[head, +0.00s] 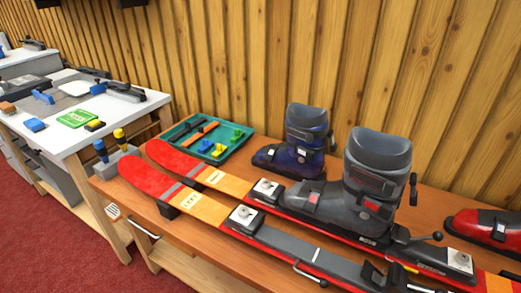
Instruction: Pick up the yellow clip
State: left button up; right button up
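A green tray (172,131) lies on the wooden bench behind the ski tips. Neither of my grippers shows in the head view.
Two red and orange skis (205,209) lie along the bench (125,205). A grey ski boot (375,185) stands on the rear ski, and a dark blue boot (303,140) stands behind. Screwdrivers stand in a grey holder (115,160) left of the tray. A white-topped table (140,107) is at left.

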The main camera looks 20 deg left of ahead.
aim_at(220, 148)
jog(key=z, duration=3.45)
jog(key=k, duration=2.85)
